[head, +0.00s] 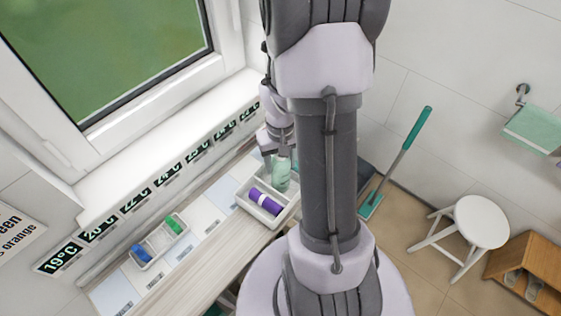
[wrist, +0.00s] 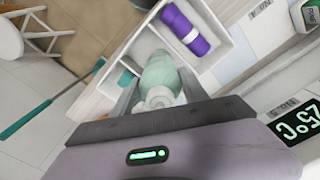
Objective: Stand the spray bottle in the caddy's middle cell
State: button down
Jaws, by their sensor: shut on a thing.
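The spray bottle (head: 281,175) is pale mint green and roughly upright below my gripper (head: 274,155). In the wrist view my gripper's jaws are shut on the spray bottle (wrist: 160,76) near its top. The white caddy (head: 246,209) sits on the counter by the window; it also shows in the wrist view (wrist: 232,58). A purple bottle with a pale band (head: 266,202) lies in one caddy cell. The spray bottle is over or in the part beside that cell; its base is hidden, so I cannot tell whether it touches the floor.
A smaller white tray (head: 158,241) with a blue item (head: 141,252) and a green item (head: 174,225) stands along the counter. Temperature signs line the window wall. A teal-handled broom (head: 400,155) and a white stool (head: 468,224) stand on the floor to the right.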

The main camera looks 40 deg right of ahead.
jog(key=c, duration=0.6)
grip_release()
jog(key=shift+f, duration=0.1)
